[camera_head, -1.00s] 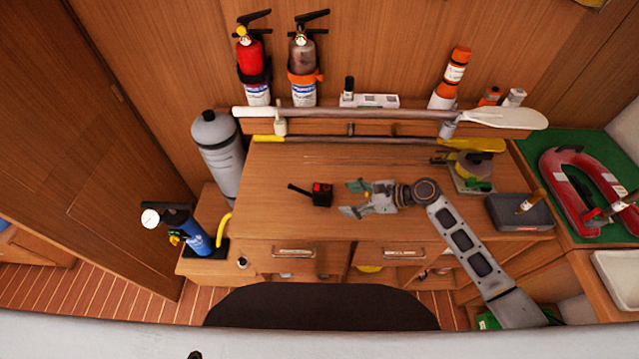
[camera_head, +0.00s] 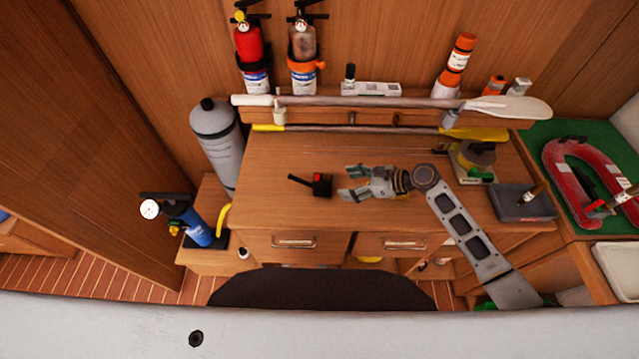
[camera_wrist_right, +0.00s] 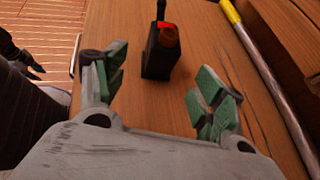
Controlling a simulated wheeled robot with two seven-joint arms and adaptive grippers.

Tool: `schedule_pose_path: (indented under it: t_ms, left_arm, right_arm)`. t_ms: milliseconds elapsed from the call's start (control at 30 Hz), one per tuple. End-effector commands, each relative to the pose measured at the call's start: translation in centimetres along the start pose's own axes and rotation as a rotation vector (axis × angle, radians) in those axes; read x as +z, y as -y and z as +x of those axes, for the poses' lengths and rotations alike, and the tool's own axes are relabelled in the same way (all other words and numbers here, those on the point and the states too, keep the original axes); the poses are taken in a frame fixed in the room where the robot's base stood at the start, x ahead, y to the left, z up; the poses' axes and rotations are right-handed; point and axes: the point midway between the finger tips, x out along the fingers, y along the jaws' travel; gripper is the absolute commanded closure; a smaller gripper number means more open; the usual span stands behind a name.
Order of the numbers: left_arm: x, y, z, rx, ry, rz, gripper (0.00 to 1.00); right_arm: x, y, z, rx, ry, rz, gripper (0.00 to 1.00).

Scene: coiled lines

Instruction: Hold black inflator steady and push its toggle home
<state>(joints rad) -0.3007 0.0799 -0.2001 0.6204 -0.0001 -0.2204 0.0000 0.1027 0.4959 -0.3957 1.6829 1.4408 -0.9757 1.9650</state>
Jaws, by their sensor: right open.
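The black inflator (camera_head: 322,184) is a small black block with a red patch, lying on the wooden desk. A dark bar, perhaps its toggle (camera_head: 299,180), points left from it.
The desk top (camera_head: 270,210) is clear around the inflator. Behind it lie a white paddle (camera_head: 508,107) and a yellow-ended pole (camera_head: 485,133). A dark seat (camera_head: 320,288) is in front.

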Motion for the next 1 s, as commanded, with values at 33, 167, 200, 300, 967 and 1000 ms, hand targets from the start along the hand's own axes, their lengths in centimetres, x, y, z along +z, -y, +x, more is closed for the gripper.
schedule_pose_path:
  t_ms: [33, 167, 200, 300, 967, 1000]
  left_arm:
    - [-0.1, 0.0, 0.5, 0.0, -0.002, 0.0, 0.7]
    - [-0.1, 0.0, 1.1, 0.0, -0.003, 0.0, 0.7]
    - [-0.1, 0.0, 1.3, 0.0, -0.003, 0.0, 0.7]
    - [-0.1, 0.0, 1.8, 0.0, -0.003, 0.0, 0.7]
    - [0.4, -0.1, 5.0, 0.0, -0.001, 0.0, 0.7]
    - [0.3, 0.0, 4.7, 0.0, -0.001, 0.0, 0.7]
  right_arm:
    - [-0.2, 0.0, 0.4, 0.0, 0.001, 0.0, 0.3]
    - [-0.2, 0.0, 1.2, 0.0, 0.002, 0.001, 0.3]
    - [-0.2, 0.0, 1.4, -0.001, 0.001, 0.001, 0.3]
    - [-0.2, 0.0, 1.9, -0.001, 0.001, -0.001, 0.3]
    - [-0.2, 0.0, 5.2, 0.0, 0.001, 0.0, 0.3]
    - [-0.1, -0.1, 5.6, 0.001, 0.001, 0.002, 0.3]
